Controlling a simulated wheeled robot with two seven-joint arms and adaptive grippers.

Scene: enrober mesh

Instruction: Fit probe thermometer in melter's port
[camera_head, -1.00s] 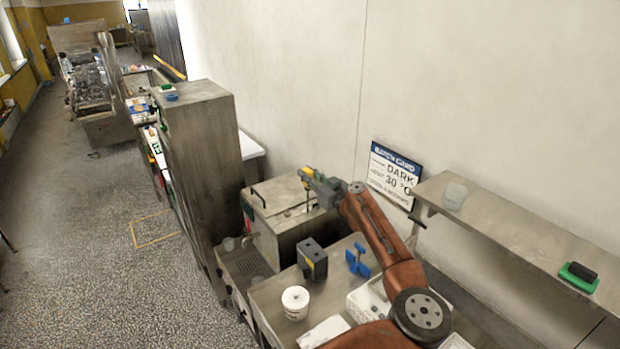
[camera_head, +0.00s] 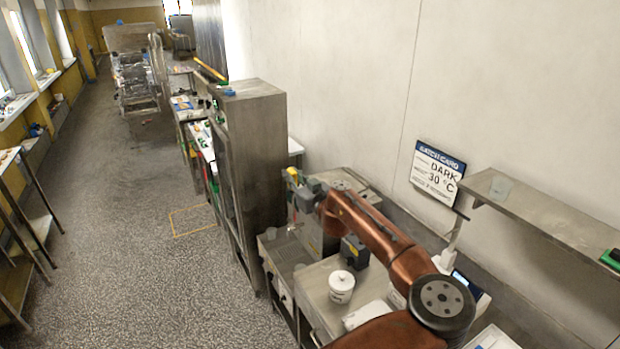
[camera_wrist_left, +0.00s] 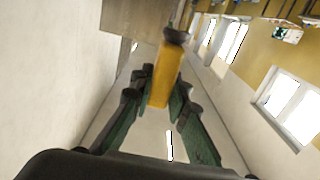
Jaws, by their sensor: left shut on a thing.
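My left gripper (camera_head: 301,186) is shut on the probe thermometer, whose yellow body (camera_wrist_left: 166,78) stands between the green-and-black fingers (camera_wrist_left: 160,102) in the left wrist view. Its end farther from the wrist is a dark cap. In the head view its yellow part (camera_head: 293,172) shows small at the fingertips. The melter (camera_head: 318,238) is a steel box against the wall, partly covered by my left arm. The gripper is at the melter's front left, seemingly above it. The port cannot be made out. My right gripper is out of view.
A tall steel cabinet (camera_head: 250,150) stands close left of the gripper. On the bench are a white tub (camera_head: 341,287) and a dark grey box (camera_head: 354,250). A wall shelf (camera_head: 545,215) and a batch card (camera_head: 437,172) are to the right. The floor aisle at left is open.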

